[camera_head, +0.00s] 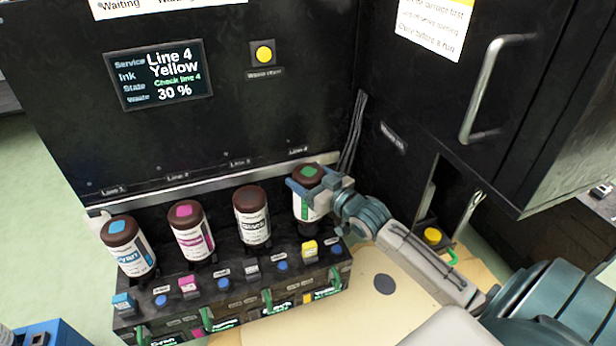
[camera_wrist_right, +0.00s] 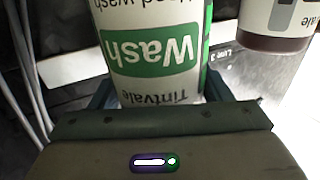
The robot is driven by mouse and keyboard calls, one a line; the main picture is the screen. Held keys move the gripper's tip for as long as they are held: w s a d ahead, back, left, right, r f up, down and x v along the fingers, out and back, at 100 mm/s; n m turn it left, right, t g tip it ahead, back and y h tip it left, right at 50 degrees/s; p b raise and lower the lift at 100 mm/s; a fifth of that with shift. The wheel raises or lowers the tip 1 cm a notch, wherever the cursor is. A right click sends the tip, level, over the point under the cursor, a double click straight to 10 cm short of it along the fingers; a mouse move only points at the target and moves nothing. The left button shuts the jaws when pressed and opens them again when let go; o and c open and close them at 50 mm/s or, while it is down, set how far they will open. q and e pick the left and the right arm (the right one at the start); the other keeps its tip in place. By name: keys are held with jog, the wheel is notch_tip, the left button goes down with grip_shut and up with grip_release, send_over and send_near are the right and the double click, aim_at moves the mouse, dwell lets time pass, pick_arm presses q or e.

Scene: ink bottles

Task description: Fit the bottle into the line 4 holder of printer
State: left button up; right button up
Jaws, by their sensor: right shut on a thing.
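A white bottle with a brown end and a green square on top (camera_head: 309,171) is upright over the line 4 place, at the right end of the printer's ink row. In the right wrist view its green label reads "Wash" (camera_wrist_right: 150,55). My right gripper (camera_head: 318,188) is shut around its upper part. The line 4 holder has a yellow block (camera_head: 309,248) in front. I cannot tell whether the bottle is fully seated, since its lower end is partly hidden. The screen (camera_head: 160,74) reads Line 4, Yellow, Check line 4. My left gripper is out of view.
Cyan (camera_head: 130,250), magenta (camera_head: 191,234) and black (camera_head: 252,218) bottles stand in the places left of it. The black bottle is close to my right gripper. Cables (camera_head: 352,135) hang behind. A cabinet (camera_head: 470,80) with a handle stands right. A yellow button (camera_head: 264,53) sits above.

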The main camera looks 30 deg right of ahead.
jog(key=shift+f, duration=0.15)
jog(key=shift+f+b, duration=0.65)
jog(key=shift+f, duration=0.15)
jog(key=shift+f+b, duration=0.3)
jog(key=shift+f, duration=0.05)
dwell(0.4)
jog(key=o, duration=1.7)
jog(key=shift+o, duration=0.6)
